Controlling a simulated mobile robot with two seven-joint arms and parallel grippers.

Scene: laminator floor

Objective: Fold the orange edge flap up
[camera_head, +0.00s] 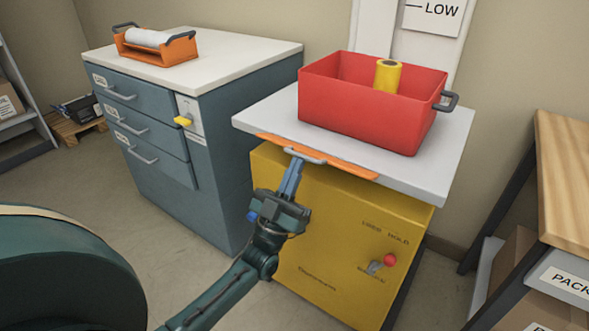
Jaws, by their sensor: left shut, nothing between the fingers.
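The orange edge flap (345,168) runs along the front edge of the light grey top (449,170) of the yellow cabinet (335,245). A grey handle (305,155) is fixed on the flap towards its left part. My left gripper (294,165) is shut, with its fingertips at or just below the left end of the handle. I cannot tell whether they touch it. Nothing shows between the fingers. My right gripper is out of view.
A red bin (365,120) holding a yellow roll (387,75) stands on the top, behind the flap. A blue-grey drawer cabinet (218,135) with an orange holder (154,45) stands left. A wooden-topped shelf unit (568,180) stands right. The cabinet front has a red knob (390,260).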

